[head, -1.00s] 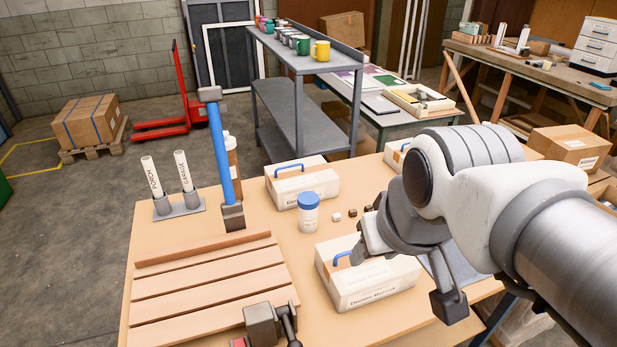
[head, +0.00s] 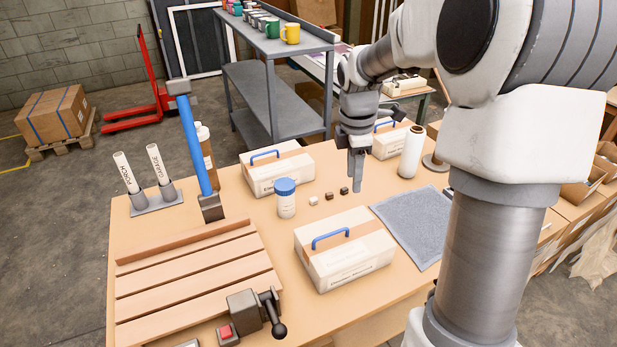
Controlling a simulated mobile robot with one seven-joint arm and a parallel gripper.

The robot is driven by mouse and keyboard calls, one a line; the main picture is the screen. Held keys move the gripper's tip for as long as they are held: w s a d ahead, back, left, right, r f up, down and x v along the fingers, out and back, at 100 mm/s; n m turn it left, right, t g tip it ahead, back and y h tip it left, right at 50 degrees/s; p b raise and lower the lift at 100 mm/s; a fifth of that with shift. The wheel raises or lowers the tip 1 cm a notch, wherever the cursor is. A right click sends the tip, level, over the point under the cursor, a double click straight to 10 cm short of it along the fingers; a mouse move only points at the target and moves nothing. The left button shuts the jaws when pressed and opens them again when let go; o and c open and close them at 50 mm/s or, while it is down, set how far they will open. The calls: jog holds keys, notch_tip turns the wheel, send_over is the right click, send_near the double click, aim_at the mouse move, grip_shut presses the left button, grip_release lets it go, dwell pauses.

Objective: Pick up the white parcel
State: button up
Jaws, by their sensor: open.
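Three white parcels with brown tape and blue handles stand on the wooden table. One is at the front (head: 345,270), one at the back left (head: 277,173), and one at the back right (head: 391,143), partly hidden by my arm. I cannot tell which one is meant. My gripper (head: 357,187) is open and points down over the table, behind the front parcel and to the right of the back left one. It appears empty and apart from all three.
Small cubes (head: 329,197) lie by a blue-lidded jar (head: 286,200). A white roll (head: 411,152) stands right of my gripper, near a grey mat (head: 415,226). A blue-handled hammer (head: 195,148), slatted wooden boards (head: 195,270) and a clamp (head: 255,312) occupy the left side.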

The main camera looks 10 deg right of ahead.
jog(key=w+f+n, duration=0.3)
jog(key=p, duration=0.1)
send_near(345, 228)
jog(key=shift+y, duration=0.3)
jog(key=f, duration=0.3)
jog(key=w+d+f, duration=0.1)
jog(key=f, duration=0.1)
jog(key=shift+f, duration=0.15)
jog(key=shift+s+a+f+p, duration=0.1)
jog(key=shift+f+p, duration=0.2)
jog(key=shift+f, duration=1.05)
jog(key=shift+s+a+f+p, duration=0.15)
jog(key=shift+f+p, duration=0.15)
jog(key=shift+f, duration=1.05)
jog(key=shift+d, duration=0.1)
grip_shut()
jog(key=shift+w+r, duration=0.1)
